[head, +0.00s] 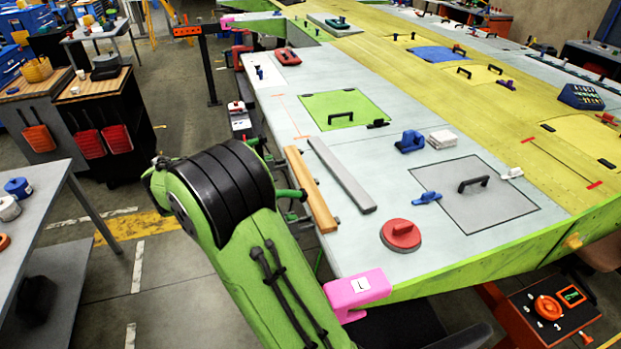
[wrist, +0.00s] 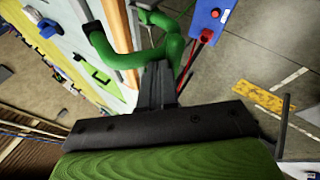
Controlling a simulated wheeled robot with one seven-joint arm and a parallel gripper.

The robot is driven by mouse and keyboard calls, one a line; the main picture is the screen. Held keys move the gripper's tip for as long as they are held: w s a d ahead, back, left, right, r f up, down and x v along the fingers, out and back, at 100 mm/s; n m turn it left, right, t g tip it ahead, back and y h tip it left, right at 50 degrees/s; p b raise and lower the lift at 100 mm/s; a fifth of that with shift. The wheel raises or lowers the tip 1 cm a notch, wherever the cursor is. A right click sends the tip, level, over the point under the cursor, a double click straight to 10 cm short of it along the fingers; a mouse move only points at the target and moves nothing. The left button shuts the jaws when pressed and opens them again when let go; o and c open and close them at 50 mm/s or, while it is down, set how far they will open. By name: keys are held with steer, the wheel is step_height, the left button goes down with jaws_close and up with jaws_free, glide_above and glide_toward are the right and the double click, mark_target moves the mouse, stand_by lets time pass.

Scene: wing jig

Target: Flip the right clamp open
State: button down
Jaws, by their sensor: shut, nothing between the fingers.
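The grey panel (head: 450,213) lies on the wing's near right part, with a black handle (head: 473,184) in its middle. A blue clamp (head: 427,197) sits at its left edge and a small white clamp (head: 511,173) at its right edge. Whether the white clamp's lever is up or down is too small to tell. My gripper (wrist: 157,88) is shut and empty in the wrist view, beside a bent green bar (wrist: 120,52) at the wing's side, away from both clamps. In the head view my arm hides my gripper.
A wooden bar (head: 311,190), a grey bar (head: 341,174), a red round piece (head: 401,235) and a blue tool (head: 410,142) lie on the wing. A pink bracket (head: 358,289) is on its near edge. A grey table (head: 40,215) stands at left.

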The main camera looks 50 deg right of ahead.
steer(key=w+a+f+n+g+h, duration=0.1)
steer(key=w+a+f+h, duration=0.1)
steer(key=f, duration=0.5)
steer(key=shift+a+f+g+h, duration=0.25)
steer(key=shift+a+h, duration=0.45)
steer(key=shift+a, duration=0.35)
steer(key=shift+s+a+f, duration=0.1)
steer(key=shift+s, duration=0.05)
steer(key=w+d+r+p+v, duration=0.1)
steer(key=p+v, duration=0.2)
steer(key=v, duration=0.9)
steer(key=shift+r, duration=0.55)
